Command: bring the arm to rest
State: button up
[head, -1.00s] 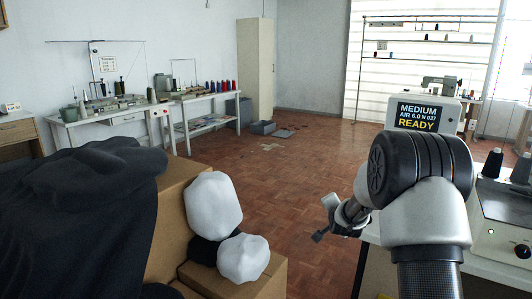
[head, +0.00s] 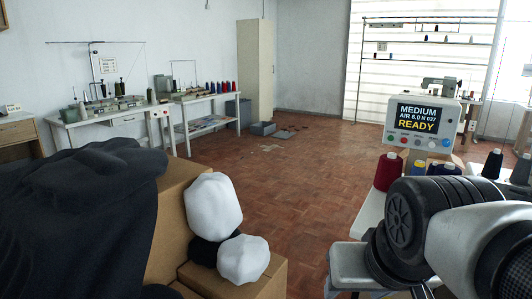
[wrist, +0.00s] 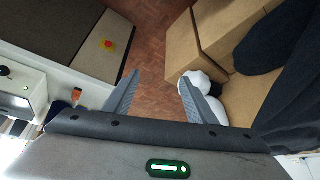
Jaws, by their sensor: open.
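My gripper (wrist: 157,97) shows in the wrist view with its two grey fingers spread wide apart. Nothing is between them but the wood floor (wrist: 155,60) below. In the head view my arm is folded at the lower right, over the edge of the white table. My gripper's fingers cannot be made out there.
Cardboard boxes (head: 172,225) with a dark cloth (head: 75,215) and white bundles (head: 213,205) stand at the left. A control box (head: 418,122) reads MEDIUM, AIR 6.0 N 037, READY. A dark red thread cone (head: 388,172) stands near my arm. The middle floor is clear.

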notch_tip(320, 180, up, 28)
jog(key=s+p, duration=0.2)
jog(key=p, duration=2.6)
jog(key=shift+s+f, duration=0.15)
jog(key=shift+f, duration=0.05)
